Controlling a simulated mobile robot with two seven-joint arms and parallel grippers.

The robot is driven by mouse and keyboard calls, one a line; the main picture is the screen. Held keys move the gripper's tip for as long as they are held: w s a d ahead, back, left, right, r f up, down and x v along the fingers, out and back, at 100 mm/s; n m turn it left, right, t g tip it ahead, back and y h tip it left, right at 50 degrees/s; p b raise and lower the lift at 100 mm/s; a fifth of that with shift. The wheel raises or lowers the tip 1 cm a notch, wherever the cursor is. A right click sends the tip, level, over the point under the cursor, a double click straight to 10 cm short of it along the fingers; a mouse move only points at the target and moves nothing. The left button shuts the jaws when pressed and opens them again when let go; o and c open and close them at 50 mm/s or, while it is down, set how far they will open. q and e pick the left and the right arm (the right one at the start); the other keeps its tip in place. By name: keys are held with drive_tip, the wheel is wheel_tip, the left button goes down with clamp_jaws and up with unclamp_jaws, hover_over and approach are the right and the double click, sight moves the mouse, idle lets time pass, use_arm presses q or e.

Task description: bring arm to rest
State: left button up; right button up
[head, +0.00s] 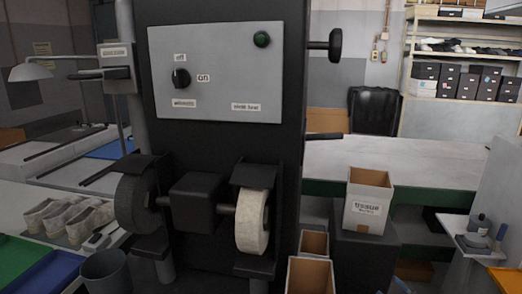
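Neither of my grippers and neither arm shows in the head view. A dark machine (225,150) stands in the middle, with a grey control panel (215,75). The panel has a black knob (181,78) between the words "off" and "on", and a dark green button (262,39). Below it are a dark wheel (136,205) on the left and a pale wheel (252,221) on the right. Whether they turn cannot be told.
Several pale shoes (70,218) lie on the left bench beside green and blue trays (50,275). A grey bin (104,270) stands below. A long table (400,160) lies behind.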

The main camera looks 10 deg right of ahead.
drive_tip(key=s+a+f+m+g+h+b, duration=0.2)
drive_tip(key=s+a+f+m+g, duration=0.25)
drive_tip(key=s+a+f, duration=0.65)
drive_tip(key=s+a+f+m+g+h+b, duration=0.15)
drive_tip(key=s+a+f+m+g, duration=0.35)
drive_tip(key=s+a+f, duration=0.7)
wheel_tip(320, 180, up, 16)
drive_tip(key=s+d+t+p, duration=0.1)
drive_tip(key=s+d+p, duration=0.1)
drive_tip(key=p, duration=1.1)
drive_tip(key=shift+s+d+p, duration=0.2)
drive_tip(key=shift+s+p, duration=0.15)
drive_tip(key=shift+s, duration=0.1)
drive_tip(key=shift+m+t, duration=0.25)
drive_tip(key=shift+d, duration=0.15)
